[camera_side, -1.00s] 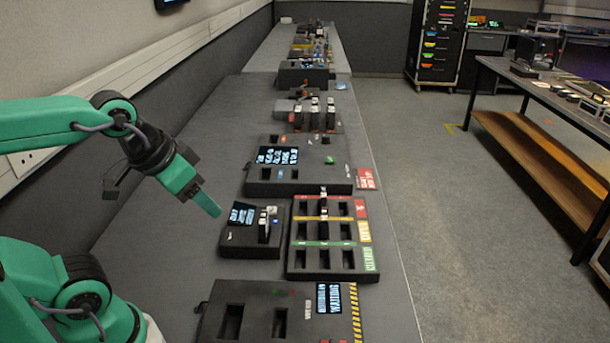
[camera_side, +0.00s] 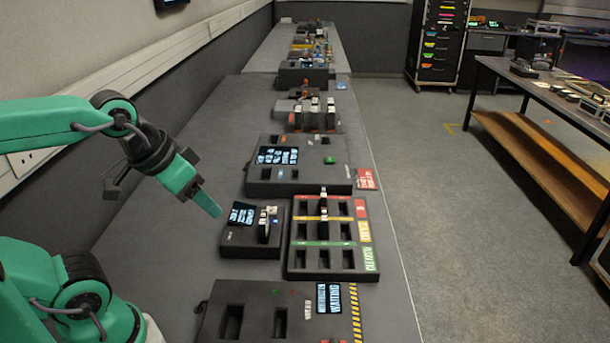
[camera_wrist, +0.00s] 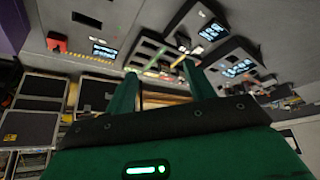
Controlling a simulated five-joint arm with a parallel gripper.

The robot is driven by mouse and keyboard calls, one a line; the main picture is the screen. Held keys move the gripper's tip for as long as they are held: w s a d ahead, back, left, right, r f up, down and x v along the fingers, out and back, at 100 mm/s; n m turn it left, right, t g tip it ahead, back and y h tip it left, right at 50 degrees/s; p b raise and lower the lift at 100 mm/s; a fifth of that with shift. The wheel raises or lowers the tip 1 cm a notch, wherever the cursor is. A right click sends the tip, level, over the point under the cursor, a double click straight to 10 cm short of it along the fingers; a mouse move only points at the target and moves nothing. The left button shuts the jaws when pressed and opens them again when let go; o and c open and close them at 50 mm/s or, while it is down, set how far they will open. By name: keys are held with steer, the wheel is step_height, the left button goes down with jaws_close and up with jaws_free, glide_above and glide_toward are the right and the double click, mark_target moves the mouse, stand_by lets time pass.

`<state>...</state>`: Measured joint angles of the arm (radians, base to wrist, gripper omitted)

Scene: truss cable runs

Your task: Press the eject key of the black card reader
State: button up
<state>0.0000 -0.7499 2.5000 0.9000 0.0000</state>
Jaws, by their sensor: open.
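The black card reader (camera_side: 236,241) is a small dark box left of the slotted tray in the side view. It has a lit screen (camera_side: 242,213) at its back left and an upright card-like piece (camera_side: 263,226) standing in it. Small keys or lights sit near its right side; which is the eject key is too small to tell. My gripper (camera_side: 217,212) is just left of the reader and above the bench, apart from it. In the wrist view its two green fingers (camera_wrist: 158,76) are spread with nothing between them. I cannot tell for certain which box there is the reader.
The slotted tray (camera_side: 293,262) with red, yellow and green strips stands right beside the reader. A box with two large slots (camera_side: 256,318) is in front, and a wide box with a screen (camera_side: 312,180) is behind. The bench left of the reader (camera_side: 165,255) is clear.

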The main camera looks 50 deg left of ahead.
stand_by(0.4)
jaws_close()
stand_by(1.6)
